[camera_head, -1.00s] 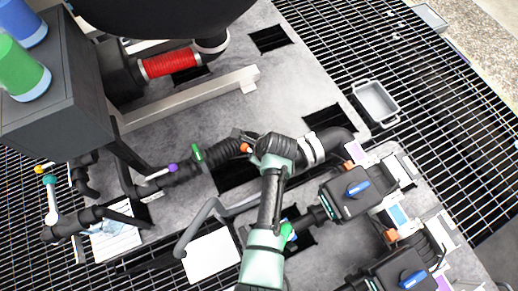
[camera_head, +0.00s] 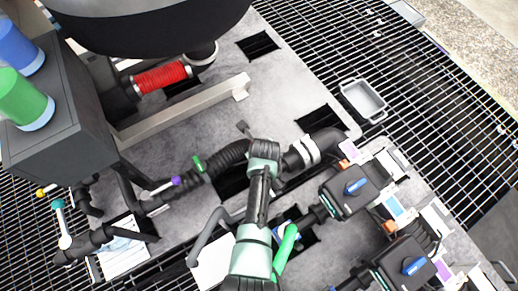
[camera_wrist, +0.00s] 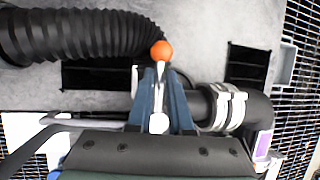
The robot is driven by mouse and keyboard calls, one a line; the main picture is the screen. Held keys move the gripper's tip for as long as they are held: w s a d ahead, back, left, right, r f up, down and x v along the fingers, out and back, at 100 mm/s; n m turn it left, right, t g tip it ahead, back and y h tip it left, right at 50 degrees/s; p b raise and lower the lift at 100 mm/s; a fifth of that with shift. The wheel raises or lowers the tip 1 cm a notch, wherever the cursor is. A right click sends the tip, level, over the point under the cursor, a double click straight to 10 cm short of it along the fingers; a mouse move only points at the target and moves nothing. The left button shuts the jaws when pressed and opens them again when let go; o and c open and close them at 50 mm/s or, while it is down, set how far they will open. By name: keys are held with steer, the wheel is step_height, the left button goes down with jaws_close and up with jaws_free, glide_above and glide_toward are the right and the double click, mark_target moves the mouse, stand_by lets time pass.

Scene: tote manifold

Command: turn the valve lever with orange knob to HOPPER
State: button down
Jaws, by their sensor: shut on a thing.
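The valve lever with the orange knob (camera_wrist: 161,50) shows in the wrist view. Its pale shaft (camera_wrist: 159,70) runs down between the two blue-grey fingers of my gripper (camera_wrist: 160,85), which are shut on the lever below the knob. In the head view my gripper (camera_head: 262,150) is over the black pipe run, between the ribbed hose and the pipe elbow; my arm hides the orange knob there. The valve body is mostly hidden behind the fingers. I cannot read any HOPPER mark in either view.
A ribbed black hose (camera_wrist: 80,35) lies left of the lever, and a clamped pipe elbow (camera_head: 318,145) lies right. Levers with purple (camera_head: 176,181) and green (camera_head: 198,163) knobs stand at left. Blue-handled black units (camera_head: 350,190) are at right. A grey tray (camera_head: 363,99) sits on the grating.

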steer(key=shift+d, duration=0.1)
stand_by(0.3)
steer(key=c, duration=0.8)
jaws_free()
steer(key=shift+c, duration=0.2)
steer(key=p+v, duration=0.2)
steer(key=v, duration=1.1)
steer(key=shift+w, duration=0.1)
